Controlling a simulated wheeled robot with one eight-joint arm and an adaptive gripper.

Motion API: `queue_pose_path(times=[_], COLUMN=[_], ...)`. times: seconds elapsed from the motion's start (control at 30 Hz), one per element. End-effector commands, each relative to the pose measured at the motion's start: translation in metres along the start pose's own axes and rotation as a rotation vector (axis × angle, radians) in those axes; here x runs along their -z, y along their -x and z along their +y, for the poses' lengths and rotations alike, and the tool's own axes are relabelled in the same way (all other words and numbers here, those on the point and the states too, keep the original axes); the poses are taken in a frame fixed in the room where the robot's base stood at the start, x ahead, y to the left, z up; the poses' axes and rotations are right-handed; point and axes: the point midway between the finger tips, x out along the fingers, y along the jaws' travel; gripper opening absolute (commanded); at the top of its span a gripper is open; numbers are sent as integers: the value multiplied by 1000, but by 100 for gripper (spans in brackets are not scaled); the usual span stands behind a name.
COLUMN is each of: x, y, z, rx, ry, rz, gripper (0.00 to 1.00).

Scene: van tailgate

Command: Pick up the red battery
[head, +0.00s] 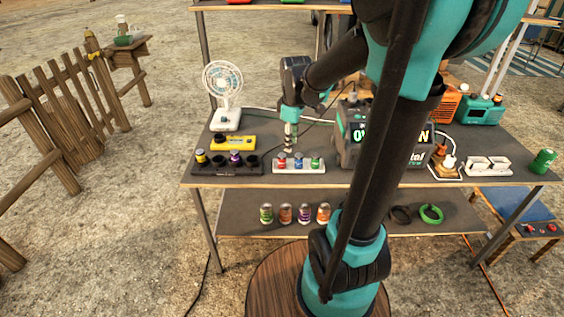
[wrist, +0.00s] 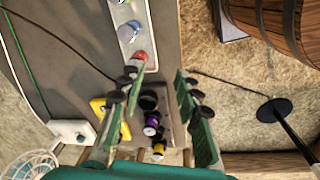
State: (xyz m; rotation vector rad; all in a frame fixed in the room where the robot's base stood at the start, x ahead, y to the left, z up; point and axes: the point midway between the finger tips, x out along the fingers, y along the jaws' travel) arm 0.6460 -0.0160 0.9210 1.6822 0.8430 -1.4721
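The red battery (head: 282,162) stands at the left end of a white tray (head: 299,170) on the table, beside a blue one and a green one (head: 315,163). It also shows in the wrist view (wrist: 139,56), just beyond the tip of the left finger. My gripper (head: 290,141) is above the tray, pointing down. In the wrist view my gripper (wrist: 160,80) has its two green fingers apart with nothing held between them. The red battery lies outside the gap, and its lower part is partly hidden by the left finger.
A dark holder (head: 218,171) with a yellow and a purple battery stands left of the tray, a yellow device (head: 234,142) behind it. A white fan (head: 224,92) is at back left; a large grey box (head: 360,150) stands right. Cans (head: 285,214) sit on the lower shelf.

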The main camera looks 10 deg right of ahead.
Motion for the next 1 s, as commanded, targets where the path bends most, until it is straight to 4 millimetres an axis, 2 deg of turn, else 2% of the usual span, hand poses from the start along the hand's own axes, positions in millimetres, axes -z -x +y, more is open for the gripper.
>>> queue_pose_path(times=[0.03,0.2,0.43,0.57,1.0], x=[14,45,58,57,51], y=[6,20,22,4,-77], z=[15,45,58,56,48], rx=[22,88,124,125,123], ry=[105,404,556,560,558], rz=[-13,-37,-42,-42,-42], gripper=[33,33,33,33,33])
